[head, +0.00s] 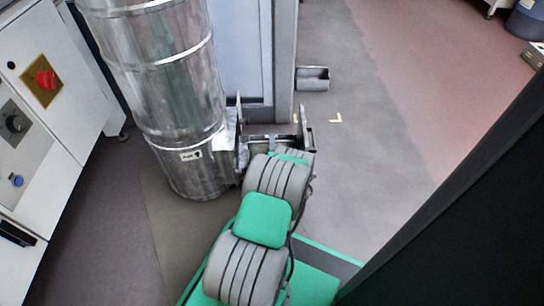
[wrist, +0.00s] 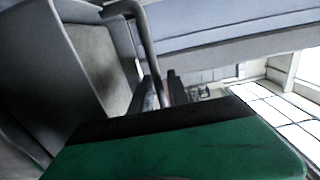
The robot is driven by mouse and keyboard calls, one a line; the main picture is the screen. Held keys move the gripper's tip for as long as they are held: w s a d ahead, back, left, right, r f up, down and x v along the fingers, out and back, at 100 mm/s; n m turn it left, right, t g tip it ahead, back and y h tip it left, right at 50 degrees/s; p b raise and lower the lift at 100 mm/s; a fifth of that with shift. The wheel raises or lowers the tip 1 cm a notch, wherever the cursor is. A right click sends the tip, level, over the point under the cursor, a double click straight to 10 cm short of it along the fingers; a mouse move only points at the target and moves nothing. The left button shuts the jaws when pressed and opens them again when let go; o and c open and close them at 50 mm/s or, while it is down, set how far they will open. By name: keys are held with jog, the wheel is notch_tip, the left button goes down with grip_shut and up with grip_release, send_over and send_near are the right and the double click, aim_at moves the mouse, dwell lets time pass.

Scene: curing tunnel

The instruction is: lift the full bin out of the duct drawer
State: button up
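The silver duct (head: 165,85) stands upright at the left of the head view. A grey open-sided metal frame (head: 242,150), perhaps the duct drawer, sits at its lower right side. My gripper (head: 275,140) is at this frame, partly hidden by my arm. In the wrist view a curved grey bar (wrist: 145,35), like a handle, runs down towards the dark fingertips (wrist: 162,92), beside a grey panel (wrist: 100,60). I cannot tell whether the fingers close on the bar. The full bin cannot be made out clearly, nor its contents.
A small grey trough-like container (head: 312,78) lies on the floor beside the grey post (head: 284,60). A white control cabinet (head: 45,95) stands left, and a dark panel (head: 470,220) fills the lower right.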

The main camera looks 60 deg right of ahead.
jog(key=shift+c, duration=0.3)
grip_shut()
jog(key=shift+r, duration=0.15)
dwell(0.8)
